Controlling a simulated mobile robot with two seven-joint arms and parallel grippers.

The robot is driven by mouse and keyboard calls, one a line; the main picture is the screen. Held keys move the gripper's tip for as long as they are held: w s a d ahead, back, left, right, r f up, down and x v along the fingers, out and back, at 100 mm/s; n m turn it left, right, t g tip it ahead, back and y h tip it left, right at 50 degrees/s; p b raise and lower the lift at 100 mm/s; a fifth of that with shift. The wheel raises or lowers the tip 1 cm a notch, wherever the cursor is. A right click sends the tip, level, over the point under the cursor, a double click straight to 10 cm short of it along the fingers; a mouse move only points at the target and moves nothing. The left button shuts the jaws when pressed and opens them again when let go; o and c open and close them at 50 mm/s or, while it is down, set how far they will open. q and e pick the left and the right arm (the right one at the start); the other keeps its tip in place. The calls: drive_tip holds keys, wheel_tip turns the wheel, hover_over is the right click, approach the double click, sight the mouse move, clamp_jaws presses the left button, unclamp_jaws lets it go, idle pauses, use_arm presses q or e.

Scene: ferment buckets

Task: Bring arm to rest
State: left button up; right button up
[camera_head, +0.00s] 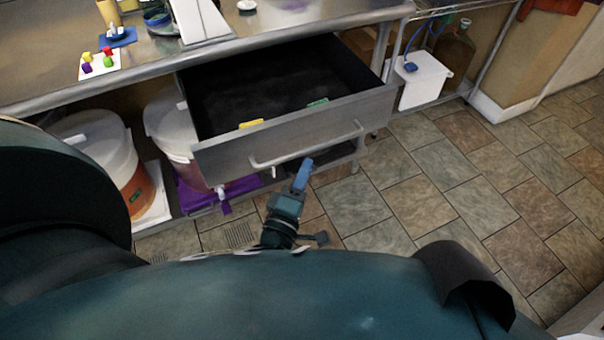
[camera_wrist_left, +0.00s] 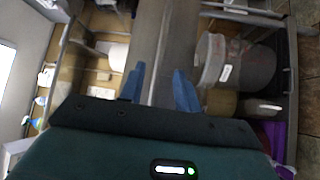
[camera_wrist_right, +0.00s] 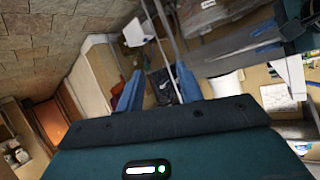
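My left gripper (camera_head: 303,174) shows in the head view in front of the open drawer, just below its long handle (camera_head: 308,147). Whether it touches the handle is not clear. In the left wrist view its two blue fingers (camera_wrist_left: 158,90) stand apart with nothing visibly held between them. My right gripper is not clearly seen in the head view. In the right wrist view its blue fingers (camera_wrist_right: 159,90) are also apart and empty.
The drawer (camera_head: 290,135) is pulled out below the metal counter (camera_head: 330,18). The tiled floor (camera_head: 460,165) at right is clear.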

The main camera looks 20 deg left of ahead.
use_arm(q)
drive_tip(key=shift+w, duration=0.1)
use_arm(e)
drive_tip(key=shift+w+r, duration=0.15)
drive_tip(key=shift+w, duration=0.1)
use_arm(q)
drive_tip(key=shift+r, duration=0.1)
use_arm(e)
drive_tip(key=shift+r, duration=0.15)
